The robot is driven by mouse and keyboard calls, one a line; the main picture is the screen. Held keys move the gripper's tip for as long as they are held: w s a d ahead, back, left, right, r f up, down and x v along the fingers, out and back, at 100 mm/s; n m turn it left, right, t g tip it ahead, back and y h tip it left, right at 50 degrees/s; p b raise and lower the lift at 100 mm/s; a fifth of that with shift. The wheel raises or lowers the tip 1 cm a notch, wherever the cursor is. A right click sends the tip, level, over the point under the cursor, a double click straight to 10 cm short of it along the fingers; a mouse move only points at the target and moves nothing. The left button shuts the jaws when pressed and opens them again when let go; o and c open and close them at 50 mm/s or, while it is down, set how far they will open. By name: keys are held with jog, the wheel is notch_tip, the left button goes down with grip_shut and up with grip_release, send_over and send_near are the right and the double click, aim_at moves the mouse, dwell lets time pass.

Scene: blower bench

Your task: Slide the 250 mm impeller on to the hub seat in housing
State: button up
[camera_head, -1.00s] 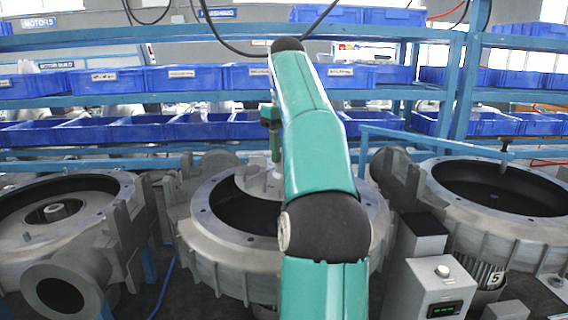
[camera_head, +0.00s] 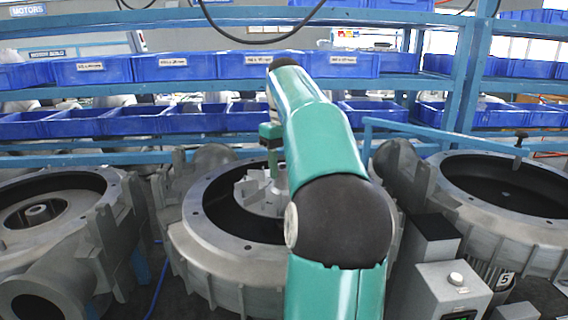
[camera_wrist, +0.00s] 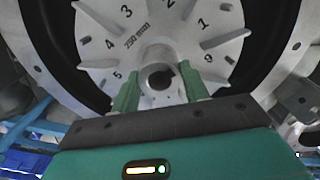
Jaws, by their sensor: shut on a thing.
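The grey 250 mm impeller (camera_wrist: 105,45), with numbered vanes and a bored boss, fills the upper middle of the wrist view. My gripper (camera_wrist: 160,88) is shut on its boss, one green finger on each side. In the head view the impeller (camera_head: 250,190) shows partly behind my arm, over the opening of the middle housing (camera_head: 215,248). My gripper (camera_head: 273,165) is above it there. The housing's rim (camera_wrist: 292,45) surrounds the impeller in the wrist view, with a dark gap between. The hub seat is hidden, and I cannot tell whether the impeller touches it.
Similar housings stand at left (camera_head: 85,240) and right (camera_head: 535,235). A grey control box (camera_head: 450,285) stands right of the middle housing. Behind runs a blue rack (camera_head: 400,15) with blue bins (camera_head: 175,66). A blue cable (camera_head: 158,285) lies on the floor at left.

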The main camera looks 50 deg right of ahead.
jog(key=shift+s+a+r, duration=0.1)
jog(key=shift+s+a, duration=0.05)
jog(key=shift+f, duration=2.5)
jog(key=shift+f, duration=2.55)
jog(key=o, duration=1.1)
